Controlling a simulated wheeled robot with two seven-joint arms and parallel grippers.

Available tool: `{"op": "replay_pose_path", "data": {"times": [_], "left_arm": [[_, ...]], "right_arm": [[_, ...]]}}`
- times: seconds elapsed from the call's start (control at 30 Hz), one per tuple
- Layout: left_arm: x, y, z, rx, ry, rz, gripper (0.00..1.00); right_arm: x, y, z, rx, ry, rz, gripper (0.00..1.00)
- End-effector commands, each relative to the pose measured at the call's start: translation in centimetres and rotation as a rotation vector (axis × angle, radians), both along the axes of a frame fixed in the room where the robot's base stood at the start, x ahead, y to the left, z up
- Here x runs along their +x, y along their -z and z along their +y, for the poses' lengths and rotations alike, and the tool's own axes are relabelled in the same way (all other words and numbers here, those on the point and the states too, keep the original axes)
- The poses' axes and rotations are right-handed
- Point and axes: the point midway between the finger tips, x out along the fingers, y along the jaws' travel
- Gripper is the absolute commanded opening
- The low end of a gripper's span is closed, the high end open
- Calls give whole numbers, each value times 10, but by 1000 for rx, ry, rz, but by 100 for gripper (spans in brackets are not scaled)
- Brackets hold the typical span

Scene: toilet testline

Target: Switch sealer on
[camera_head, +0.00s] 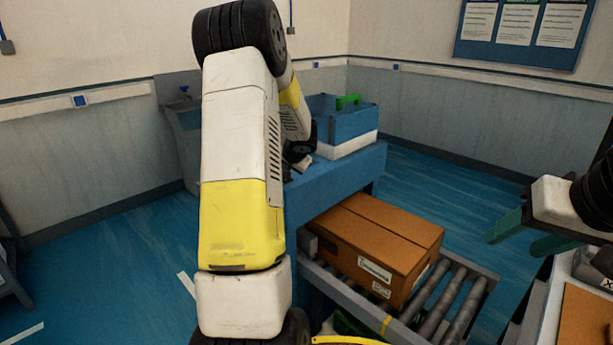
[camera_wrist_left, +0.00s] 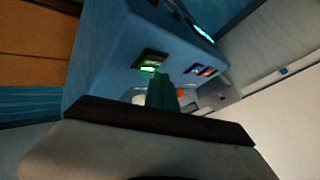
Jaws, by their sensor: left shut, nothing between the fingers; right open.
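The sealer shows in the left wrist view as a blue housing (camera_wrist_left: 115,65) with a sloped control face. A rocker switch (camera_wrist_left: 151,61) in a black frame glows green on it. A second dark switch or display (camera_wrist_left: 203,71) with red and blue marks sits to its right, with an orange button (camera_wrist_left: 182,92) below. My left gripper (camera_wrist_left: 156,76) is shut and empty, its green fingertips just below the green-lit switch; I cannot tell if they touch it. In the head view my left arm hides the fingers. My right gripper (camera_head: 527,232) is open and empty at the right.
A brown carton (camera_head: 375,238) lies on a roller conveyor (camera_head: 455,308) in front of the blue bench-like body (camera_head: 345,180). Another carton (camera_head: 584,318) is at the lower right. Blue floor is open at left.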

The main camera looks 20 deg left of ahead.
Motion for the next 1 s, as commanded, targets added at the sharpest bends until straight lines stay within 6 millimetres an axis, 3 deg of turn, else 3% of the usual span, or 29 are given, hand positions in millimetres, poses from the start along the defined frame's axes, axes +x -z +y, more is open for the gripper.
{"op": "replay_pose_path", "data": {"times": [0.5, 1.0], "left_arm": [[0, -51, 0, 2, 0, -3, 0], [0, -57, 0, 1, 1, -1, 0]], "right_arm": [[0, 0, 0, 0, 0, 0, 53], [0, 0, 0, 0, 0, 0, 53]]}}
